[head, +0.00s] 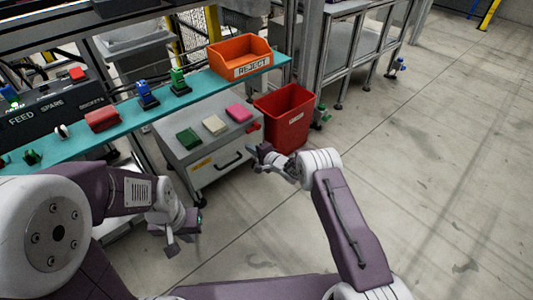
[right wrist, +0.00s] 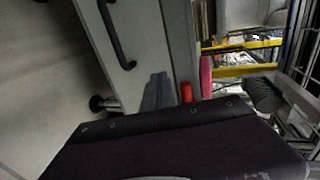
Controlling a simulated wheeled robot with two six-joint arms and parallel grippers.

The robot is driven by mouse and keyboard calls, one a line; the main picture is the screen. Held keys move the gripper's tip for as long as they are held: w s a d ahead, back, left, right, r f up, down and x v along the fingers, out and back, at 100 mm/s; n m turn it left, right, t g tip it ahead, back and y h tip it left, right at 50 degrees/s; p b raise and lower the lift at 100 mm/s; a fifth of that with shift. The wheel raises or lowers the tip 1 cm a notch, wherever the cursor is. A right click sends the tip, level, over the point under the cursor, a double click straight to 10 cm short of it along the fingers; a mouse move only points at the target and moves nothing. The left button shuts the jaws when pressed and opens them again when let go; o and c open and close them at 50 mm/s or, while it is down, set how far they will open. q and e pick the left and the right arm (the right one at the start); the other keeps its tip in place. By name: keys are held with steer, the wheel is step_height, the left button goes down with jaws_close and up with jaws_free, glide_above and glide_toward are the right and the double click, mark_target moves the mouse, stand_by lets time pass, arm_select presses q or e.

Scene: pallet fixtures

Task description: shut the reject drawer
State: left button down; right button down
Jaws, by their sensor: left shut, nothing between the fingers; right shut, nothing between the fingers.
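The handle (right wrist: 115,35) also shows in the right wrist view, at upper left. My right gripper (head: 258,152) is shut and empty, just right of the handle near the front's right end; its fingers (right wrist: 156,92) overlap the front in the right wrist view. Contact is unclear. My left gripper (head: 180,237) is shut and empty, low over the floor.
Green, cream and pink blocks (head: 215,124) lie on the cabinet top. A red bin (head: 287,117) stands right beside it. An orange tray marked REJECT (head: 240,60) sits on the teal shelf (head: 205,88). The floor at right (head: 440,170) is clear.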

steer(key=b+v, duration=0.8)
steer(key=b, duration=0.1)
steer(key=shift+s, duration=0.15)
